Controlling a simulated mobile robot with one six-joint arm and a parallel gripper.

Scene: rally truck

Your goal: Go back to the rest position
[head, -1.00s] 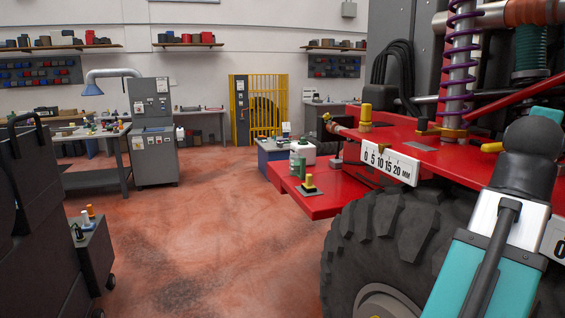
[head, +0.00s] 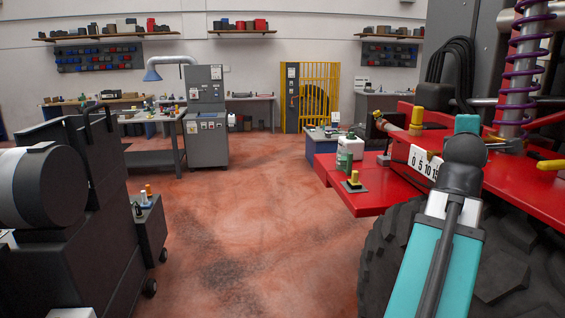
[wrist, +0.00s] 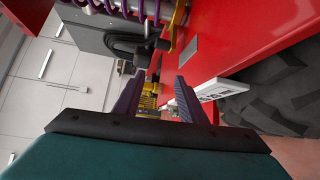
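My gripper (wrist: 159,86) shows in the wrist view with its two dark fingers apart and nothing between them. In the head view my teal arm rises at the right, in front of the truck, and the gripper itself is hidden or cannot be made out. The red truck (head: 505,185) fills the right side, with its big black tyre (head: 505,265) below. In the wrist view the truck's red panel (wrist: 235,45) lies to the right of the fingers. I cannot tell how far the fingers are from it.
A white scale plate (head: 422,163), a yellow-topped part (head: 354,180) and a green bottle (head: 344,160) are on or by the truck's red deck. A dark cart (head: 95,215) stands at the left. A grey machine cabinet (head: 206,120) stands farther back. The red floor (head: 250,220) between is clear.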

